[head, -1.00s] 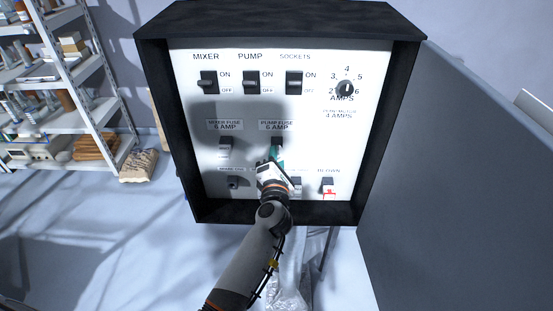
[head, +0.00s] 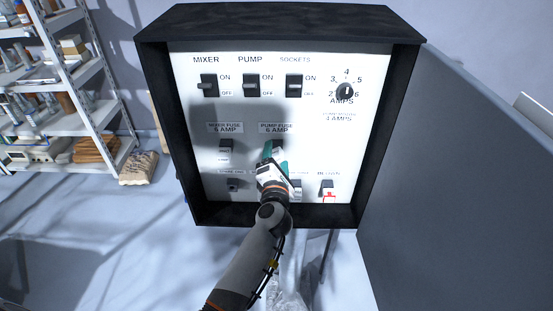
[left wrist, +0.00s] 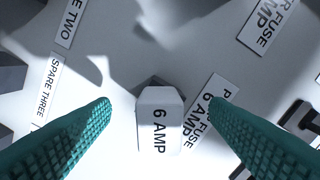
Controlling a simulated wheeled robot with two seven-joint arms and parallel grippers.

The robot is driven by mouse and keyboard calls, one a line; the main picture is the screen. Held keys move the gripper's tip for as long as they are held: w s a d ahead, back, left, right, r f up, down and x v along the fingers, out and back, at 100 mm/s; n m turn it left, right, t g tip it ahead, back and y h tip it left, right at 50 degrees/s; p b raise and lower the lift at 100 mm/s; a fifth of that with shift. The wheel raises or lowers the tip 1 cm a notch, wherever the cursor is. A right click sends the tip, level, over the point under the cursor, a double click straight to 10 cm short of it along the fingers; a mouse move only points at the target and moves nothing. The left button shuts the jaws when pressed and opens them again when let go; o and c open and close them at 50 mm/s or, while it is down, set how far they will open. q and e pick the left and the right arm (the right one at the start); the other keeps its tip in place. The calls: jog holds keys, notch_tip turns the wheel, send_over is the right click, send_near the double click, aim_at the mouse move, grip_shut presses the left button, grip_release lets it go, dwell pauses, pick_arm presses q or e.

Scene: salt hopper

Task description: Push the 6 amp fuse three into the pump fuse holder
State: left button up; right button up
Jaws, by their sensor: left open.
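A white fuse (left wrist: 158,118) marked 6 AMP stands on a dark base beside the pump fuse label (left wrist: 205,112) in the left wrist view. My left gripper (left wrist: 161,103) is open, with one teal finger on each side of the fuse and gaps between. In the head view my left gripper (head: 270,150) is at the pump fuse holder (head: 278,145), below its 6 AMP label, and hides most of the holder and the fuse. I cannot tell how deep the fuse sits. My right gripper is not in view.
The mixer fuse holder (head: 226,147) is to the left, with switches (head: 251,85) above. A spare holder (head: 233,185) and a blown-fuse place (head: 328,187) are in the bottom row. The cabinet's dark frame (head: 183,150) and open door (head: 450,190) bound the panel.

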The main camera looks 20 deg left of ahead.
aim_at(277, 160)
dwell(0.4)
pick_arm(q)
jog(key=shift+p+v, duration=0.7)
jog(key=shift+v, duration=2.3)
jog(key=v, duration=1.2)
jog(key=shift+r, duration=0.1)
